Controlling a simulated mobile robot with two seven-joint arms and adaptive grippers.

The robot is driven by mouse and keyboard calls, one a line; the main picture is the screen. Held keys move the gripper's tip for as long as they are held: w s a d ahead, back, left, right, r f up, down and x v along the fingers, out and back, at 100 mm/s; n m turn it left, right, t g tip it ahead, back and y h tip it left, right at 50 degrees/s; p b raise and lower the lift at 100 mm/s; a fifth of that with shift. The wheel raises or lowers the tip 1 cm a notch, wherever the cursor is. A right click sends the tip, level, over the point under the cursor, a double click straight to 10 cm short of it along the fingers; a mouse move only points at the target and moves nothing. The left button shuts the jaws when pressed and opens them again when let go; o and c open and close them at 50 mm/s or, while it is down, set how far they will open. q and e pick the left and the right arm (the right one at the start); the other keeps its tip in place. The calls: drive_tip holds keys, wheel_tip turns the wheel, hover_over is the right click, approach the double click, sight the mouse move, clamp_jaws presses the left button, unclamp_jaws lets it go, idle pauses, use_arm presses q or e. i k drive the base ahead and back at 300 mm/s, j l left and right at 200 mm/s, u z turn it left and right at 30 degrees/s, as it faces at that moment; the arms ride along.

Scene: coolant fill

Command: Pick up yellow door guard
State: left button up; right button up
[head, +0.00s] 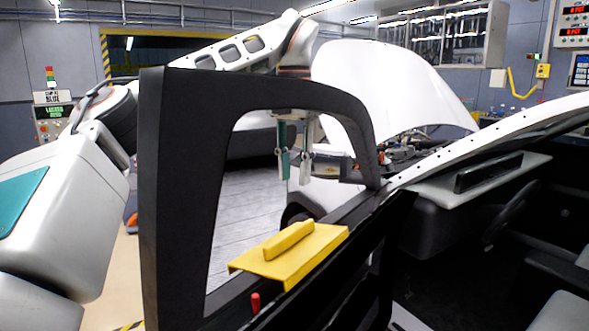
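The yellow door guard (316,250) lies over the lower edge of the black door's window opening. It is a bent plate with a raised bar-shaped grip on top. My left gripper (295,170) shows through the window opening, beyond the door frame and above the guard in the picture. It points down, its fingers stand apart, and nothing shows between them. It is clear of the guard. My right gripper is not in view.
The black door frame (152,200) stands in front of my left arm and partly hides it. A red peg (255,303) stands on the door near the guard. The car's white hood (385,80) is raised behind. The car's interior with a steering wheel (512,212) is at right.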

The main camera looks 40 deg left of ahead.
sight(288, 256)
drive_tip(key=k+j, duration=0.25)
drive_tip(key=j, duration=0.15)
drive_tip(key=k+j, duration=0.55)
drive_tip(key=j, duration=0.25)
drive_tip(key=k+j, duration=0.25)
drive_tip(key=j, duration=0.15)
